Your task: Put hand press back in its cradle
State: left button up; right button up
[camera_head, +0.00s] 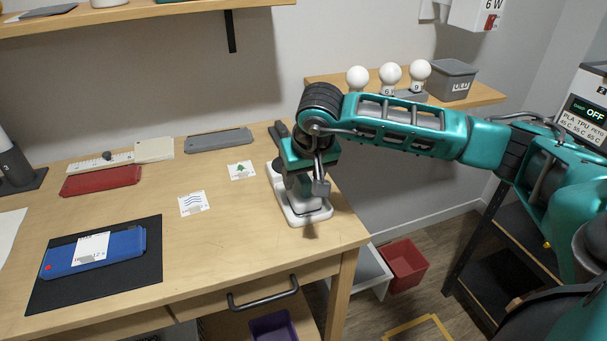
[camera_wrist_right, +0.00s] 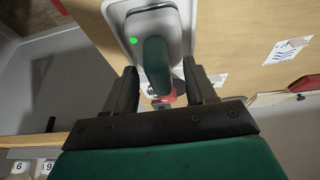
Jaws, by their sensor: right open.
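The cradle (camera_head: 305,213) is a white tray-like base near the right edge of the wooden desk. It also shows in the right wrist view (camera_wrist_right: 116,14), with a bright green dot on it. The hand press (camera_wrist_right: 157,62) has a dark green handle and stands over the cradle; whether it is fully seated I cannot tell. My right gripper (camera_head: 299,182) points down over it. In the right wrist view its two dark fingers are open, one on each side of the handle. My arm hides much of the press in the head view. My left gripper is not in view.
Two printed cards (camera_head: 192,203) lie left of the cradle. A black mat (camera_head: 148,284) bears a blue case (camera_head: 70,262). A red flat case (camera_head: 100,181) and grey case (camera_head: 219,140) lie behind. White bulbs (camera_head: 390,73) stand on a shelf behind my arm.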

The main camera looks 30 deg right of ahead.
jog(key=v, duration=1.2)
jog(key=shift+r, duration=0.15)
